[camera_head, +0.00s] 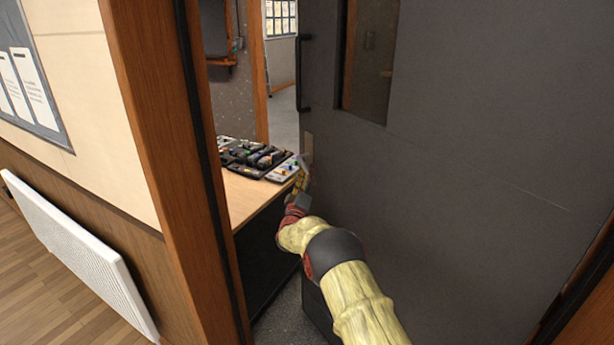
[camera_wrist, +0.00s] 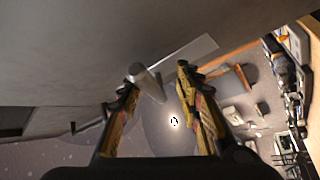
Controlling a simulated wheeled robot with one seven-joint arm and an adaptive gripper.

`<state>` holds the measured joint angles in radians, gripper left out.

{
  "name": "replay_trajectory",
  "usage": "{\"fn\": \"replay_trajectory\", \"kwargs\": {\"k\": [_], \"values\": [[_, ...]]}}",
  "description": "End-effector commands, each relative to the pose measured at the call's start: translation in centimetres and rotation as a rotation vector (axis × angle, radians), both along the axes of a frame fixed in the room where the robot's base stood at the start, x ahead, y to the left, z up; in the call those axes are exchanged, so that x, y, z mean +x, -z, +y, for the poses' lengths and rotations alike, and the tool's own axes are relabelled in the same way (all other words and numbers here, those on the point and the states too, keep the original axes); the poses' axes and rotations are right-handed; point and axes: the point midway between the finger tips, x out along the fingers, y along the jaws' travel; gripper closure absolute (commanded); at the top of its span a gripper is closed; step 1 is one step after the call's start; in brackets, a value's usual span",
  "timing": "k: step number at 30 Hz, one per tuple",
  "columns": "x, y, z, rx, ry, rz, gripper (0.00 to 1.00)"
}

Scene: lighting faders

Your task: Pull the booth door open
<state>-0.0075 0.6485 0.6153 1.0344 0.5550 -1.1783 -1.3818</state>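The dark grey booth door (camera_head: 460,150) stands ajar, with a gap between its left edge and the wooden frame. It has a window panel (camera_head: 366,60) and a black vertical pull bar (camera_head: 302,75) high near its left edge. My gripper (camera_head: 301,172) is at the door's left edge, well below the bar, by a pale plate (camera_head: 308,148). In the wrist view my gripper (camera_wrist: 160,72) has its fingers apart. A grey metal lever (camera_wrist: 150,86) lies between them, closer to the left finger. I cannot tell whether it touches. The door face (camera_wrist: 90,45) fills the upper left there.
The wooden door frame (camera_head: 160,130) stands close on the left, with a white radiator (camera_head: 80,255) beyond it. Inside the gap is a wooden desk (camera_head: 248,198) with several fader consoles (camera_head: 262,158), close to my gripper. Grey floor shows below the gap.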

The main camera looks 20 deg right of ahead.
Motion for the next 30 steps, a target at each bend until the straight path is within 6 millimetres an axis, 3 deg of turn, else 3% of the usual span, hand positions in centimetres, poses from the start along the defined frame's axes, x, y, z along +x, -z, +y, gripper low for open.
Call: {"fn": "replay_trajectory", "kwargs": {"k": [10, 24, 30], "values": [[-0.9, 0.9, 0.6, 0.001, -0.002, 0.007, 0.68], [-8.0, 3.6, 4.8, 0.0, -0.002, 0.007, 0.68], [-9.5, 4.0, 5.7, 0.0, -0.001, 0.001, 0.68]]}}
